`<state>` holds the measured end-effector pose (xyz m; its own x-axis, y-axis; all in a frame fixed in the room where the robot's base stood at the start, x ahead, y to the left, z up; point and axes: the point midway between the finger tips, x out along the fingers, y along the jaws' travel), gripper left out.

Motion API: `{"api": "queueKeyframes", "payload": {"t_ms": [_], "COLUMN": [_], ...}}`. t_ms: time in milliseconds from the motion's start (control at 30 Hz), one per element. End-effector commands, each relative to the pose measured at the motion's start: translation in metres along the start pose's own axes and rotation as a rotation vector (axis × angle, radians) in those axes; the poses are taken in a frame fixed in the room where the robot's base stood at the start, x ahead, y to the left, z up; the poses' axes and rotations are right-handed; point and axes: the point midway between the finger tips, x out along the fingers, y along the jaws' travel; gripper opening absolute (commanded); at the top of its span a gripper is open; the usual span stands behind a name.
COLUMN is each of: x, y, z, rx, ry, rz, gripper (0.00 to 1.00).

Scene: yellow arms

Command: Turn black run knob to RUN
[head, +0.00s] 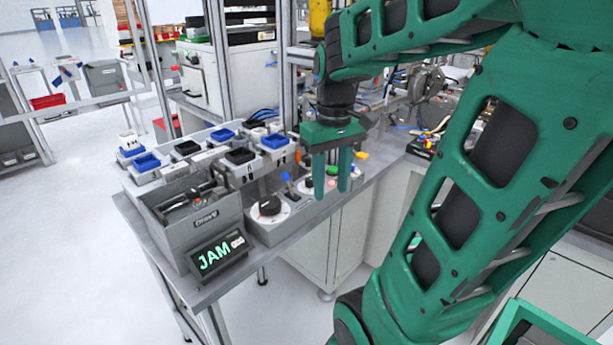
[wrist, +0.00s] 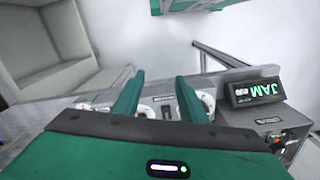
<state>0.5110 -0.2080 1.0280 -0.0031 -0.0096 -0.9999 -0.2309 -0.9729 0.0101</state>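The black run knob (head: 269,206) sits on a round white dial on the grey control panel (head: 268,232), near the front end of the bench in the head view. My gripper (head: 332,182) is open and empty, pointing down, to the right of the knob and apart from it. The wrist view also shows my gripper (wrist: 161,92) with its fingers spread over the panel. A white dial (wrist: 208,101) there is partly hidden by the right finger, and I cannot tell whether it carries the black knob. A display (head: 217,252) reads JAM in green.
A grey bin (head: 195,222) holding dark parts stands left of the knob, behind the display. A blue-topped lever (head: 286,177), a red knob and a yellow control share the panel. Blue and black trays (head: 240,156) stand behind. The floor at the front left is clear.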

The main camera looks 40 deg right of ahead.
Motion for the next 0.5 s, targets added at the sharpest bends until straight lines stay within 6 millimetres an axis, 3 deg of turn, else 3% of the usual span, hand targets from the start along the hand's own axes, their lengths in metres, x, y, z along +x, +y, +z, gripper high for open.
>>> {"api": "queueKeyframes", "payload": {"t_ms": [33,200,333,500], "x": [-0.008,-0.029,-0.036,-0.039], "y": [0.005,0.016,0.023,0.027], "z": [-0.024,-0.090,-0.124,-0.144], "rx": [-0.064,-0.290,-0.417,-0.494], "ry": [-0.002,-0.002,0.000,0.002], "rz": [0.002,-0.001,-0.006,-0.010], "gripper": [0.39,0.39,0.39,0.39]}}
